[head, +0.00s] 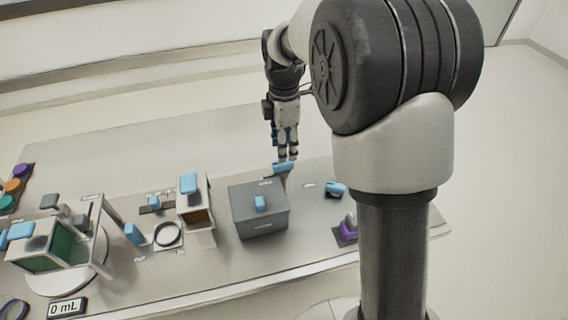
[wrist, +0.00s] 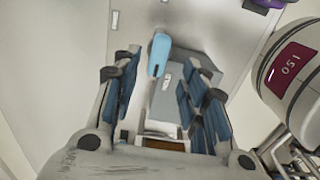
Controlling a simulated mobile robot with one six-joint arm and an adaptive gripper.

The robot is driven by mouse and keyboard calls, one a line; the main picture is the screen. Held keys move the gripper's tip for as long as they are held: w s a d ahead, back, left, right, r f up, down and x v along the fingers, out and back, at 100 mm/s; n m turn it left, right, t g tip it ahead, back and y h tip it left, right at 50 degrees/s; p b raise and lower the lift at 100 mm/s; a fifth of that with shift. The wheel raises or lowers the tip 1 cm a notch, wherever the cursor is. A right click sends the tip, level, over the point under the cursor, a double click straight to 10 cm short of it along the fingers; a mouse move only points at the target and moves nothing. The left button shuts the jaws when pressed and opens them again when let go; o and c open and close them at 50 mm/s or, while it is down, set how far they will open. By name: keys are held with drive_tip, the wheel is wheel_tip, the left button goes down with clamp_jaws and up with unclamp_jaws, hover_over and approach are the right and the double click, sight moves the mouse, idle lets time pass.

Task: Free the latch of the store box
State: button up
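A dark grey box (head: 258,222), which looks like the store box, stands on the bench with a blue handle (head: 260,203) on its top. A blue lever (head: 283,168) on a grey post rises at its back right corner; it looks like the latch. My gripper (head: 288,157) points down just above this lever. In the wrist view the fingers (wrist: 162,95) are spread apart. The blue lever (wrist: 158,56) shows in the gap beyond them, with the grey box (wrist: 185,85) behind. I cannot tell whether a finger touches the lever.
Left of the box stands a white stand with a blue top (head: 188,183). A green-fronted box (head: 45,248) sits on a round white base further left. A small blue-topped item (head: 337,189) and a purple item (head: 349,228) lie to the right. The bench behind the box is clear.

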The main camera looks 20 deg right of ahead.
sight(278, 170)
wheel_tip(278, 170, down, 6)
drive_tip(key=shift+w+r+b, duration=0.1)
drive_tip(key=shift+b, duration=0.7)
drive_tip(key=shift+c, duration=0.2)
clamp_jaws()
